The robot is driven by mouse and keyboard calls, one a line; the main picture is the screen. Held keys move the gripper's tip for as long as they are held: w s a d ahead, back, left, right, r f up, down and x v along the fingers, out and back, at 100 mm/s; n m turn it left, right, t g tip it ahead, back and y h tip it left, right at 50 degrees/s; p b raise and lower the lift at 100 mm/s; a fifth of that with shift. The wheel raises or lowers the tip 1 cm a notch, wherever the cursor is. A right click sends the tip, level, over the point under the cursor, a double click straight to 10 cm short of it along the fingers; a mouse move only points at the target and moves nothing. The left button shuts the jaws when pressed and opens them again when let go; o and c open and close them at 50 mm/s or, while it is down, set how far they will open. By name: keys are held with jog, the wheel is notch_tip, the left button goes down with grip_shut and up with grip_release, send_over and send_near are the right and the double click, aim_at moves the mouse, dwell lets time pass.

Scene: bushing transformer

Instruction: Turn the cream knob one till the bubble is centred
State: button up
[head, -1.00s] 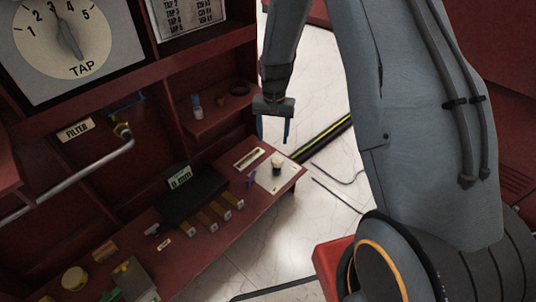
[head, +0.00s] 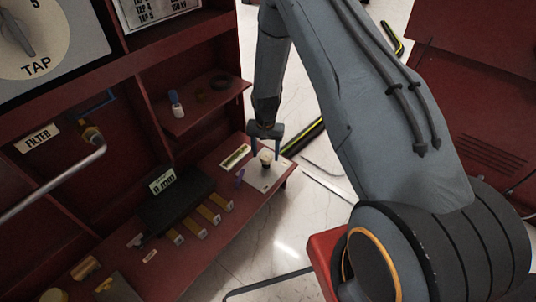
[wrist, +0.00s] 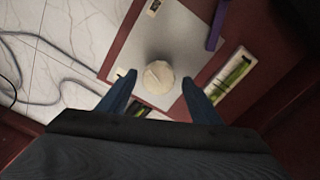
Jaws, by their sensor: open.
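The cream knob (head: 266,156) is round with a darker base and stands on a pale grey plate (head: 256,181) at the right end of the red bench. In the wrist view the knob (wrist: 158,78) lies between the two blue fingers of my gripper (wrist: 158,80), which is open. A gap shows on each side of the knob. In the head view my gripper (head: 266,147) points down over the knob. A yellow-green level vial (wrist: 233,74) in a pale frame lies beside the plate; it also shows in the head view (head: 235,157). I cannot make out its bubble.
A purple piece (head: 239,176) stands by the plate. A dark box (head: 178,198) with a small label and several yellow-brown bars (head: 208,213) lie farther left. The red shelf (head: 205,108) is behind. Pale floor lies beyond the bench edge.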

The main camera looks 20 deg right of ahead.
jog(key=shift+f, duration=0.35)
jog(key=shift+d, duration=0.1)
jog(key=c, duration=1)
jog(key=shift+d, duration=0.3)
jog(key=shift+c, duration=0.3)
jog(key=shift+a, duration=0.2)
jog(key=shift+s+a+n+p, duration=0.1)
jog(key=shift+a+n+p, duration=0.2)
jog(key=shift+n, duration=0.4)
jog(key=shift+d, duration=0.1)
